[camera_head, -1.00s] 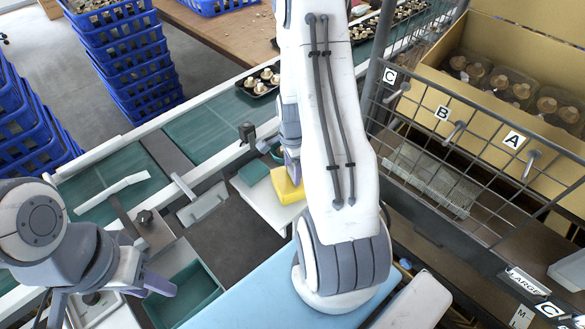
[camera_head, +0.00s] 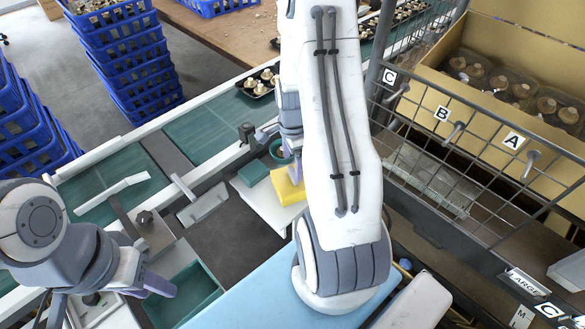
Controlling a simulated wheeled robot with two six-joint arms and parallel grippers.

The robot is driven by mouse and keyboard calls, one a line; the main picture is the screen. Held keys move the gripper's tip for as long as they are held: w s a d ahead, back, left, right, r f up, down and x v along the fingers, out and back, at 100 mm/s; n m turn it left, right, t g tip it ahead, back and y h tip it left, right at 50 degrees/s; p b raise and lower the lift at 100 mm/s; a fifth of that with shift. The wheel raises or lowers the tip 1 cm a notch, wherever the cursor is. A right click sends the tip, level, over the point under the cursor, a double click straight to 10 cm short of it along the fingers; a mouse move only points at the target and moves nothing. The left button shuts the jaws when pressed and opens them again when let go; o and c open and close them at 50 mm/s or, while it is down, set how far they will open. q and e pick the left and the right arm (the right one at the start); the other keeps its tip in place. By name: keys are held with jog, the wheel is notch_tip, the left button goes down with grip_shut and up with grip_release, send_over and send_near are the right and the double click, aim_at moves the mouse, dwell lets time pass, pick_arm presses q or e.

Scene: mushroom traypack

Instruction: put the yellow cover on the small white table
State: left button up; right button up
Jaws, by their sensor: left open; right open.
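The yellow cover (camera_head: 287,187) rests on the small white table (camera_head: 262,206), at its right side. My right arm hides part of the cover's right edge. My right gripper (camera_head: 291,148) is just above and behind the cover, partly hidden by its own arm. It is open and appears clear of the cover. My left gripper (camera_head: 105,300) is open and empty at the lower left, far from the cover.
A conveyor (camera_head: 210,130) carries a black mushroom tray (camera_head: 259,83) behind. A wire rack (camera_head: 470,165) stands to the right. Blue crates (camera_head: 125,60) are stacked at the back left.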

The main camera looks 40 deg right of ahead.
notch_tip(320, 180, up, 8)
jog(key=shift+r, duration=0.25)
jog(key=s+a+r+n, duration=0.1)
jog(key=a+r+n, duration=0.2)
jog(key=a+n, duration=0.45)
jog(key=s+a+r+n, duration=0.1)
jog(key=a+r+n, duration=0.3)
jog(key=a, duration=0.7)
jog(key=s+a+r+n+y, duration=0.1)
jog(key=s+a+r+n, duration=0.1)
jog(key=s+a+n, duration=1)
jog(key=s+n, duration=0.2)
jog(key=n, duration=0.3)
jog(key=shift+s+a+r, duration=0.2)
jog(key=shift+r, duration=0.1)
jog(key=shift+r+n, duration=0.1)
jog(key=shift+n, duration=0.15)
jog(key=shift+r+p, duration=0.5)
jog(key=shift+p, duration=0.15)
